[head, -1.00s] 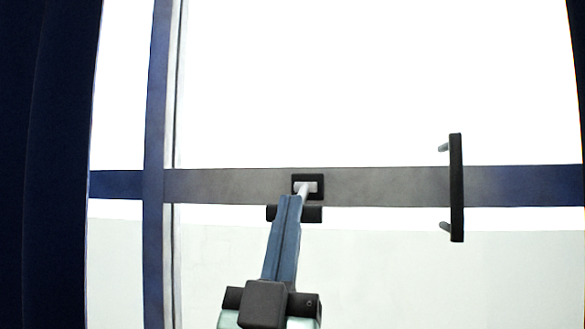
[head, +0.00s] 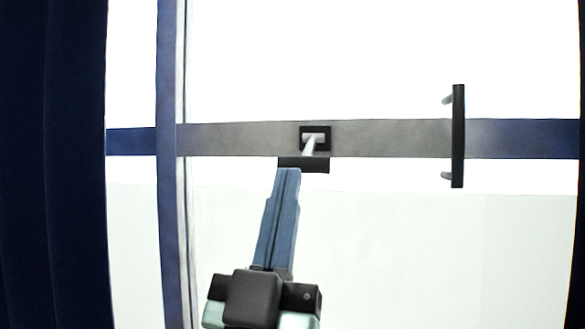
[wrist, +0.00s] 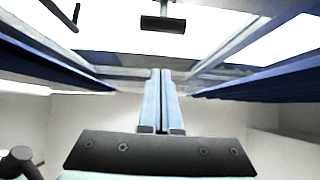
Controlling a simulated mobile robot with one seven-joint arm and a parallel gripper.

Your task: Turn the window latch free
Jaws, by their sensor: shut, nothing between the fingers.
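The window latch has a black plate (head: 325,130) on the window's crossbar, a pale stem (head: 309,147) and a black horizontal grip (head: 318,165) just below the crossbar. The grip also shows in the wrist view (wrist: 163,24), near the top. My gripper (head: 288,170) has its long blue fingers shut together with nothing between them. In the head view the fingertips are just under the left part of the grip. In the wrist view the gripper (wrist: 160,71) shows a gap between its fingertips and the grip, so they look apart.
A black vertical pull handle (head: 458,136) stands out from the crossbar (head: 400,138) to the right. A blue upright frame bar (head: 168,200) and a dark curtain (head: 50,160) are at the left. The space around my gripper looks clear.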

